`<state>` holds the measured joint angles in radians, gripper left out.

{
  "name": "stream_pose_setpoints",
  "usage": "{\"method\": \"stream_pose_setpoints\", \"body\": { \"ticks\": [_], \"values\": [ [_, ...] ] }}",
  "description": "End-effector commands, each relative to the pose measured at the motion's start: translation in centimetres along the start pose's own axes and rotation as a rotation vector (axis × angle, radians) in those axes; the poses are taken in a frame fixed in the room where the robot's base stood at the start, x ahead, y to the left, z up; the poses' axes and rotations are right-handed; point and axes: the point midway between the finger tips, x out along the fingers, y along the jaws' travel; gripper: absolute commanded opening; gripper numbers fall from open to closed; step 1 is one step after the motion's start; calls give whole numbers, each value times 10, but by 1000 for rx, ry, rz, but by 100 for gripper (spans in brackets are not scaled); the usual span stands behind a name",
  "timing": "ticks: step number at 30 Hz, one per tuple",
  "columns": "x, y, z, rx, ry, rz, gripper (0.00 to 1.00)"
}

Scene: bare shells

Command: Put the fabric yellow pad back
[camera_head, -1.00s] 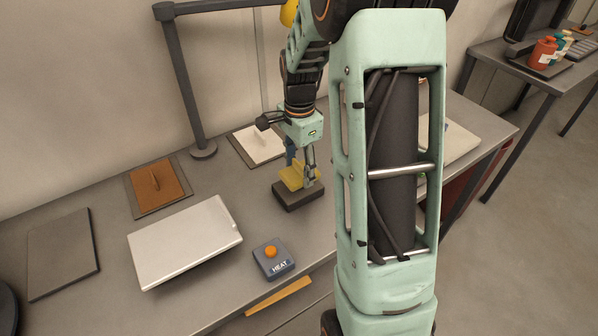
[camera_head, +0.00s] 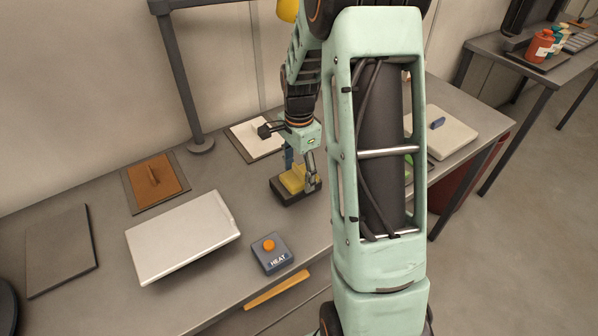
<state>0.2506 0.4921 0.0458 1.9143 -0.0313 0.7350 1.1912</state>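The yellow pad (camera_head: 292,179) sits at the dark block-like holder (camera_head: 290,199) near the middle of the table. My gripper (camera_head: 300,180) points down at it, with one finger at the pad's far left side and the other at its right side. The fingers look closed about the pad, though the contact is small in view. The pad looks low against the top of the holder; whether it rests fully on it is hard to tell.
A brown pad (camera_head: 155,182) with a handle lies on a dark mat at left. A silver panel (camera_head: 183,238), a HEAT button box (camera_head: 272,253) and a dark plate (camera_head: 62,250) lie in front. A white pad (camera_head: 258,137) lies behind. A post (camera_head: 183,90) stands at the back.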

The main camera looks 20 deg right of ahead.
Motion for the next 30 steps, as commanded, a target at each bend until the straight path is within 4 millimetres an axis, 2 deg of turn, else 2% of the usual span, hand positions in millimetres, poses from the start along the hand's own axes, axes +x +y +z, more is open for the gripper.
{"method": "stream_pose_setpoints", "body": {
  "ticks": [8,13,17,24,30],
  "values": [
    [0,0,0,0,0,0,67],
    [-10,-1,0,0,2,-3,67],
    [-34,-2,0,0,2,-5,67],
    [-87,-1,0,0,2,-5,67],
    [-115,-1,0,0,1,-2,67]
  ]
}}
